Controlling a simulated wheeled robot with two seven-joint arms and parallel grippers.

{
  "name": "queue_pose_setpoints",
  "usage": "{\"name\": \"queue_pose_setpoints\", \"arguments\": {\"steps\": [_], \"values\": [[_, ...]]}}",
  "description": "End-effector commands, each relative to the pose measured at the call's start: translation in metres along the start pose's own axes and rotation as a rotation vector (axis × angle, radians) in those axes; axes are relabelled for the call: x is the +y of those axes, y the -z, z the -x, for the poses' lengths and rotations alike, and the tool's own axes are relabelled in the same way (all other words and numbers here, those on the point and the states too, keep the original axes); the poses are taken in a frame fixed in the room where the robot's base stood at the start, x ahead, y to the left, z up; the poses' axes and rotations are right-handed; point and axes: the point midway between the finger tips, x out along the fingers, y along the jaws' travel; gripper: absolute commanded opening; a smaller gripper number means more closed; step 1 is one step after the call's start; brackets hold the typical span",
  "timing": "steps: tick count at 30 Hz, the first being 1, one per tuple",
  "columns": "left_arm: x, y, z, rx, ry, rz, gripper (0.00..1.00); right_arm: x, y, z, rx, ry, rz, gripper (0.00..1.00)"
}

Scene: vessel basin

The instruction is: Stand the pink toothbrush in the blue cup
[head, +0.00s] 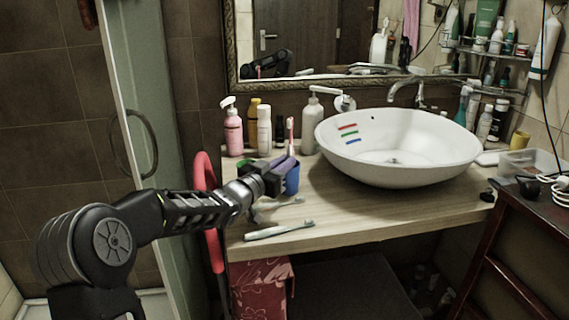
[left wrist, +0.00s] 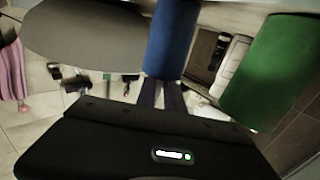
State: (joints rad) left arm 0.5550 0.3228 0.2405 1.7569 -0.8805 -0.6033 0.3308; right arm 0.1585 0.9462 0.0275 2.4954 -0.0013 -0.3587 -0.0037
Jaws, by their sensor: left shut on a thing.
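The pink toothbrush (head: 291,132) stands upright in the head view, bristle end up, at the fingers of my left gripper (head: 284,169). The gripper is shut on it, just above the blue cup (head: 292,182). The toothbrush's lower part is hidden behind the fingers, so I cannot tell how deep it reaches into the cup. In the left wrist view, which is upside down, the blue cup (left wrist: 170,40) is straight ahead of the fingers (left wrist: 162,95), near its rim. My right gripper is not in view.
A green cup (left wrist: 265,65) stands beside the blue cup. The white basin (head: 400,165) is to the right. Bottles, including a pink one (head: 233,135) and a white pump bottle (head: 312,125), stand behind.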

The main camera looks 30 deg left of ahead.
Motion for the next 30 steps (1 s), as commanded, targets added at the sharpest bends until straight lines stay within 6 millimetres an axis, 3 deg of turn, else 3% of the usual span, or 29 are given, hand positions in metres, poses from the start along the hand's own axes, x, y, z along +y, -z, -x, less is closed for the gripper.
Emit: {"name": "queue_pose_setpoints", "arguments": {"steps": [5,6,15,25,30], "values": [[0.0,-0.001,0.0,-0.002,0.0,0.0,0.0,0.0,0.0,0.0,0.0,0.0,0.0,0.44],[0.0,-0.001,0.0,-0.002,0.0,0.0,0.14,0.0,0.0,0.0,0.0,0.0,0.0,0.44],[0.0,-0.001,0.0,-0.003,0.0,0.001,0.38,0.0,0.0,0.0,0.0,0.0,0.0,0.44],[0.0,0.0,0.0,-0.003,0.0,0.0,0.38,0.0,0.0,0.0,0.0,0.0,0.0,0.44],[0.0,0.013,0.0,-0.001,0.0,0.0,0.38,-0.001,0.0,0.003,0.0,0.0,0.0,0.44]]}}
